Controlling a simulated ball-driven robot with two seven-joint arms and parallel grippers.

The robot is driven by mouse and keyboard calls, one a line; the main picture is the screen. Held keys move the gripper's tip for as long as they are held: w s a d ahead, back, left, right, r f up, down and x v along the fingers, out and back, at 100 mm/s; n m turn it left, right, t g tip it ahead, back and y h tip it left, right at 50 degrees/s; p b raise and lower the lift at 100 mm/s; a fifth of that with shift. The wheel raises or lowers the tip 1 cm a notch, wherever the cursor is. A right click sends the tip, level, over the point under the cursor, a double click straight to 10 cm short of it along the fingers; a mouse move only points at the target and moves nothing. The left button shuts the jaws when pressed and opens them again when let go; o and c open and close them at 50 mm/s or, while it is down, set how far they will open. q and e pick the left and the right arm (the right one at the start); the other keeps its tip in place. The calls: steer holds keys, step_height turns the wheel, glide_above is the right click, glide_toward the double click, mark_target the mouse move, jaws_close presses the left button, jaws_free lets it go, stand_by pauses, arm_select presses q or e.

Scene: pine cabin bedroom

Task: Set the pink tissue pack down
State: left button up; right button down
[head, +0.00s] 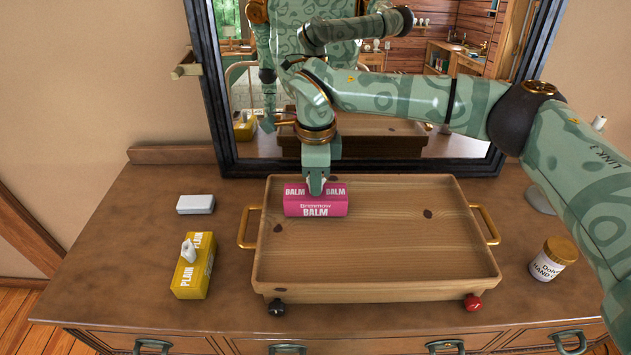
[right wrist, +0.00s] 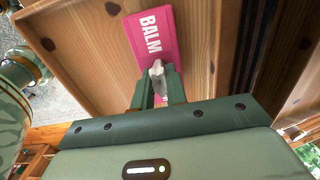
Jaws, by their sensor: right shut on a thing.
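The pink tissue pack (head: 316,208), lettered "BALM", is at the far left part of the wooden tray (head: 375,292). My right gripper (head: 316,187) reaches down onto it from above and is shut on it. In the right wrist view the pink pack (right wrist: 152,38) shows beyond the fingers (right wrist: 158,85), with a pale tissue tuft between them. I cannot tell whether the pack touches the tray floor. My left gripper is not in view.
A yellow tissue box (head: 193,268) and a white box (head: 195,204) stand left of the tray on the dresser (head: 120,225). A hand cream jar (head: 551,260) stands at right. A mirror (head: 465,150) stands behind. The tray's middle and right are clear.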

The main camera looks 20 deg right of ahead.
steer(key=shift+f, duration=0.45)
steer(key=c, duration=1.4)
jaws_free()
steer(key=shift+f, duration=0.1)
step_height(320, 180, up, 12)
steer(key=p, duration=0.1)
steer(key=shift+r, duration=0.2)
